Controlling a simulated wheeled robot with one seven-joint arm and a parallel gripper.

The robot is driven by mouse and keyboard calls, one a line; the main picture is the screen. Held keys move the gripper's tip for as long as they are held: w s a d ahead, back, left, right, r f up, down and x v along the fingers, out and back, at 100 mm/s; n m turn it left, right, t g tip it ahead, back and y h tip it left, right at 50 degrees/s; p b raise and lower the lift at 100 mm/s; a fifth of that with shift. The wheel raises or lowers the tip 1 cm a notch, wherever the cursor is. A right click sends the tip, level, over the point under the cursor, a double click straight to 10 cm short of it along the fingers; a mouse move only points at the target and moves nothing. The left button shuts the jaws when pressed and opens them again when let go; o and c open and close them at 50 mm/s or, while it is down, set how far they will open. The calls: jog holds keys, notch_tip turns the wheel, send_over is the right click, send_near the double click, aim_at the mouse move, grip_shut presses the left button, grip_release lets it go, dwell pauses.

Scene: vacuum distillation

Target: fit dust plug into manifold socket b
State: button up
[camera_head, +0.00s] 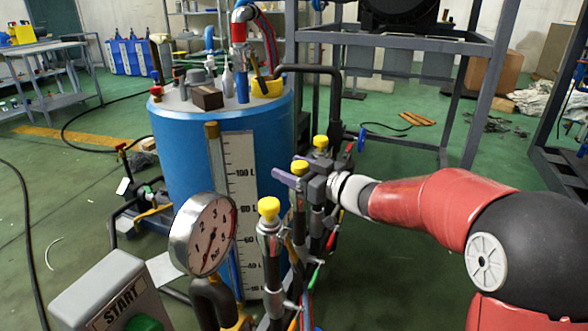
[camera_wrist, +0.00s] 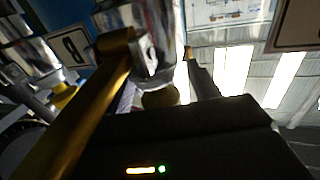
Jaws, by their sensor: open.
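Yellow plugs cap the manifold's upright ports in the head view: a near one (camera_head: 268,208), a middle one (camera_head: 299,168) and a far one (camera_head: 320,143). I cannot tell which is the task's dust plug. My gripper (camera_head: 290,174) is beside the middle plug, with a purple finger reaching left. It is open. In the wrist view my gripper (camera_wrist: 160,76) has a purple finger on the left and a grey finger on the right; a dim yellowish round part (camera_wrist: 160,97) shows between them. Contact is unclear. I cannot pick out socket b; a label plate (camera_wrist: 70,48) is rotated.
A blue tank (camera_head: 185,150) with a level scale (camera_head: 243,190) stands behind the manifold. A pressure gauge (camera_head: 203,235) and a START button box (camera_head: 112,296) are in front at left. A grey frame (camera_head: 395,45) stands behind. A brass-coloured bar (camera_wrist: 92,110) crosses the wrist view close up.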

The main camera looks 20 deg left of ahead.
jog(key=v, duration=0.7)
jog(key=shift+s+d, duration=0.15)
jog(key=shift+d, duration=0.2)
